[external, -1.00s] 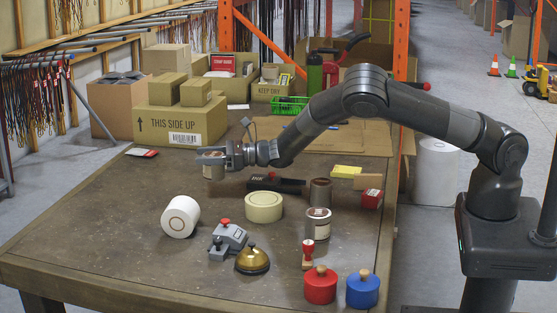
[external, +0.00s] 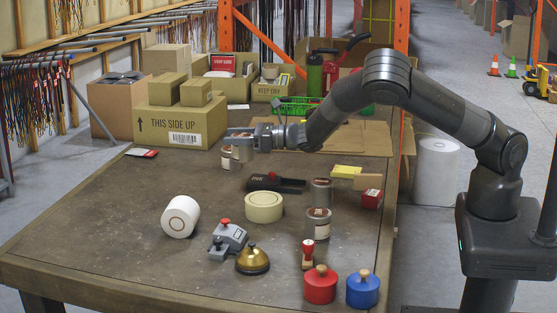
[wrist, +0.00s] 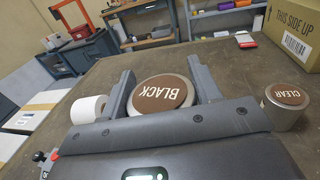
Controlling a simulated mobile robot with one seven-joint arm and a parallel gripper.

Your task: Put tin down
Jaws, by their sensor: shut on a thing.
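The held tin is a grey tin with a brown lid reading BLACK, in the wrist view (wrist: 162,95). It sits between the two fingers of my gripper (wrist: 164,88), which is shut on it. In the external view my gripper (external: 238,136) is over the far left of the table, with the tin (external: 229,160) below the fingers. Any gap under the tin cannot be told. A second tin, marked CLEAR (wrist: 287,103), stands to the right of my right finger in the wrist view, apart from it.
Two more tins (external: 321,190) (external: 318,223) stand right of centre. A white roll (external: 181,217), tape roll (external: 263,207), black tool (external: 275,184) and brass bell (external: 252,260) lie nearer. The left-centre table is clear.

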